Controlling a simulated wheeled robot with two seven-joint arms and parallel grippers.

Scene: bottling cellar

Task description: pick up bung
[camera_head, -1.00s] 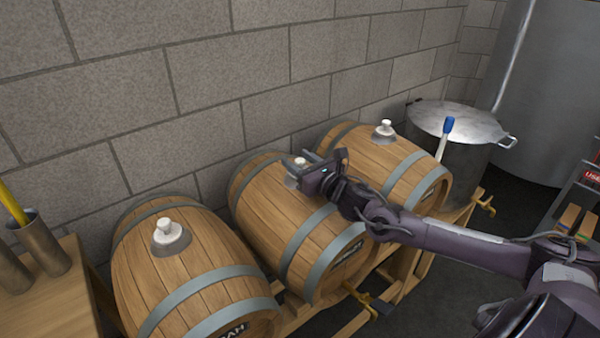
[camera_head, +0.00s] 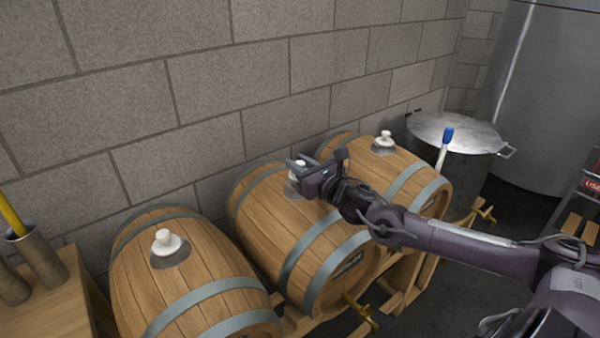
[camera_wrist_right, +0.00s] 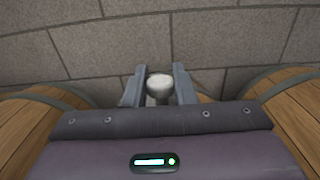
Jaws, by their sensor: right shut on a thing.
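A white bung (camera_head: 299,164) sits in the top of the middle barrel (camera_head: 262,212), in a grey ring. My right gripper (camera_head: 297,166) reaches in over this barrel and is shut on the bung. In the right wrist view the bung's round white head (camera_wrist_right: 160,86) shows between the two grey fingers. The gripper body hides the lower part of the bung there. Two more white bungs stand in the left barrel (camera_head: 168,240) and in the right barrel (camera_head: 384,140). My left gripper is not in view.
A block wall (camera_head: 200,90) stands close behind the barrels. A lidded metal pot (camera_head: 455,165) is at the right, behind the right barrel. A wooden table (camera_head: 50,310) with metal cups (camera_head: 38,255) is at the left. Brass taps (camera_head: 362,312) jut out in front.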

